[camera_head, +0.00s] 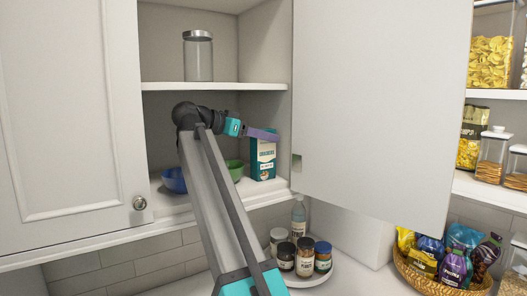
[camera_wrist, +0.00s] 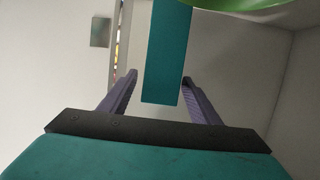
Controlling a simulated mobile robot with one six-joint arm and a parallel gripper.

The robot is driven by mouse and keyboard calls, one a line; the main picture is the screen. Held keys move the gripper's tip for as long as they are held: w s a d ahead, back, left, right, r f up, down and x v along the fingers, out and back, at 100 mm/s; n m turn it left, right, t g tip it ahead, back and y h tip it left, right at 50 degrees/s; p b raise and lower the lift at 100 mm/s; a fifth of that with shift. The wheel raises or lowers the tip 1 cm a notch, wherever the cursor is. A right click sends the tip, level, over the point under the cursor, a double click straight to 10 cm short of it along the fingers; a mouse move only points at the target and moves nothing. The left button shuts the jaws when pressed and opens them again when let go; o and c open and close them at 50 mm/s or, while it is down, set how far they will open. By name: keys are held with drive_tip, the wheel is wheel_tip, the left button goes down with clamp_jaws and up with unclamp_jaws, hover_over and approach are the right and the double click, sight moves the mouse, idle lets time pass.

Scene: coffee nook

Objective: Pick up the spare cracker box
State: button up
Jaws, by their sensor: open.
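The cracker box (camera_head: 263,161), teal with a white printed panel, stands upright on the lower shelf of the open cupboard, by its right wall. In the wrist view a narrow teal side of the box (camera_wrist: 166,50) shows between the two purple fingers. My gripper (camera_head: 264,135) is open at the upper part of the box, and its fingers cover part of the box's top in the head view. In the wrist view my gripper (camera_wrist: 158,82) has a finger on each side of the box, with visible gaps. Whether the fingers reach past its near edge is unclear.
A green bowl (camera_head: 235,170) stands left of the box and also shows in the wrist view (camera_wrist: 240,4). A blue bowl (camera_head: 174,180) stands further left. The open cupboard door (camera_head: 375,110) is close on the right. A glass jar (camera_head: 198,58) stands on the shelf above.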

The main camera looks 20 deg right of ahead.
drive_tip(key=shift+d, duration=0.25)
drive_tip(key=shift+c, duration=0.4)
clamp_jaws()
